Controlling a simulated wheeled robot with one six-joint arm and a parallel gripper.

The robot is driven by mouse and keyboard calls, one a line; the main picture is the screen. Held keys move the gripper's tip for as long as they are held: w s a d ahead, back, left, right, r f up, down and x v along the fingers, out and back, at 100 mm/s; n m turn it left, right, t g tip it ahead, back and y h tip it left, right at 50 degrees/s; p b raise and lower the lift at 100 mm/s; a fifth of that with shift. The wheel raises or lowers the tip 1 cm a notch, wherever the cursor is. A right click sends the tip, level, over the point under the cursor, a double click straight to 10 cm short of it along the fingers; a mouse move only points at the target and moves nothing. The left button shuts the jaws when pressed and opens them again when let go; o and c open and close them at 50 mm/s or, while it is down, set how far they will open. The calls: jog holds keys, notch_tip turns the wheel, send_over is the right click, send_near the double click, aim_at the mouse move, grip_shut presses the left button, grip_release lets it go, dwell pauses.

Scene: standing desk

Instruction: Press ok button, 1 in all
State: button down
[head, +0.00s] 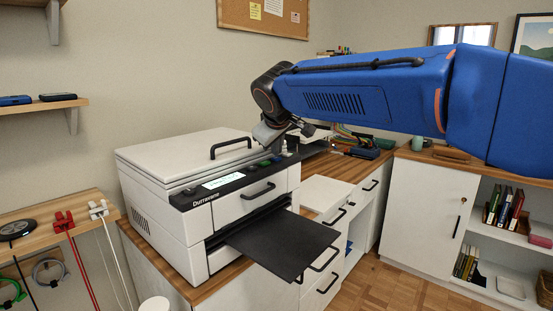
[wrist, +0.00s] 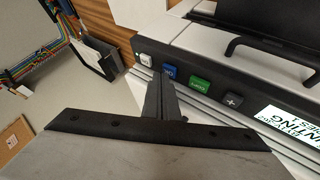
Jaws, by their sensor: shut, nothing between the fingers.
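The printer (head: 185,165) stands on a wooden-topped cabinet, with a dark control panel (head: 235,185) along its front top edge. In the wrist view the panel carries a white button (wrist: 145,60), a blue button (wrist: 169,71) that seems to be marked OK, a green button (wrist: 200,86) and a grey plus button (wrist: 232,100). The lit display (wrist: 285,118) shows the word PRINTING. My gripper (head: 284,148) is shut and empty at the right end of the panel. In the wrist view its fingertips (wrist: 158,78) are beside the blue button; I cannot tell whether they touch.
A dark paper tray (head: 280,243) sticks out from the printer front. The scanner lid (head: 185,150) is closed, with a black handle. Cables and a small dark box (wrist: 92,58) lie behind. White cabinets (head: 425,195) stand to the right.

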aim_at(277, 159)
jog(key=shift+r, duration=0.6)
jog(key=shift+r, duration=2.45)
